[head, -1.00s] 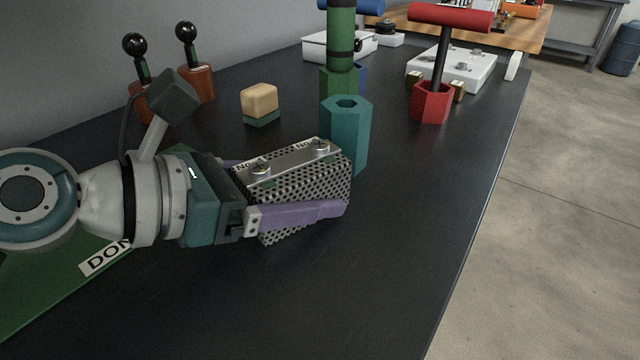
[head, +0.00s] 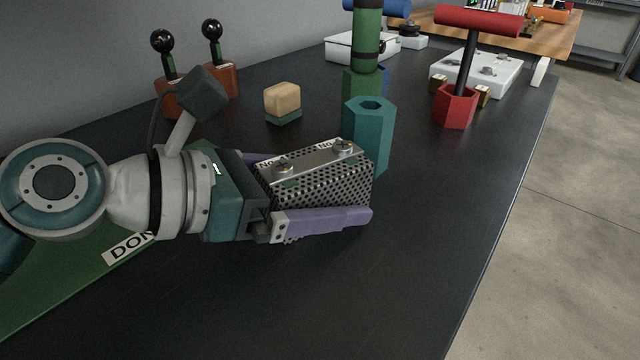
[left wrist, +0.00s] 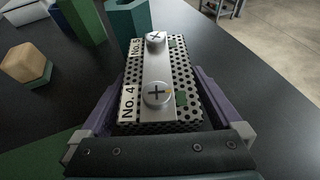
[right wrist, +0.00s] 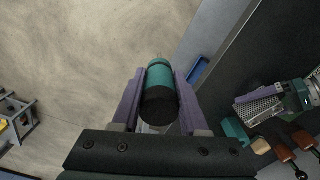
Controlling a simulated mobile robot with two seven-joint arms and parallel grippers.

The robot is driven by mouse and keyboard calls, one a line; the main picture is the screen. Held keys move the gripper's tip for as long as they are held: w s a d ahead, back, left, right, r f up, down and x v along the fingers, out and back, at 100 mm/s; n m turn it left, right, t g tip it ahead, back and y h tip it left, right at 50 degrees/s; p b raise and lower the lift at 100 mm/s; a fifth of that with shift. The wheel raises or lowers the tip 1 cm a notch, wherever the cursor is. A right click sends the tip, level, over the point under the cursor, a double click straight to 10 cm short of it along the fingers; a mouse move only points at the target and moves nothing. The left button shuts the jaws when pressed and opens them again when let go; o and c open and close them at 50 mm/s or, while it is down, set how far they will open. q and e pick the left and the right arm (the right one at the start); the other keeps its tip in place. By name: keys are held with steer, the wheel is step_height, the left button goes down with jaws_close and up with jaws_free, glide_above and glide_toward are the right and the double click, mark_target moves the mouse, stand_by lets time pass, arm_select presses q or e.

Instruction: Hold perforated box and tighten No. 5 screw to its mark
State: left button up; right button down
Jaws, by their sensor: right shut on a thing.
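The perforated box (head: 325,190) is a grey, hole-punched block with a metal strip on top. My left gripper (head: 318,188) is shut on it, with purple fingers along its two sides. The No. 5 screw (head: 343,147) is at the far end, and the No. 4 screw (head: 283,166) is nearer the wrist. Both cross-slotted heads show in the left wrist view, No. 5 (left wrist: 156,39) and No. 4 (left wrist: 156,93). My right gripper (right wrist: 160,78) is shut on a teal and black screwdriver handle (right wrist: 160,90), apart from the box. The screwdriver's tip is hidden.
An empty teal hexagonal holder (head: 369,135) stands right behind the box. Green (head: 363,85) and red (head: 455,107) holders contain tools. A wood-topped block (head: 282,102), black-knobbed levers (head: 163,42) and a green "DONE" mat (head: 75,275) are around. The black table's front right is clear.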

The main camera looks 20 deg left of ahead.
stand_by(0.6)
arm_select(q)
steer(key=shift+r+p, duration=0.3)
steer(key=shift+p, duration=0.3)
jaws_close()
stand_by(0.6)
stand_by(0.4)
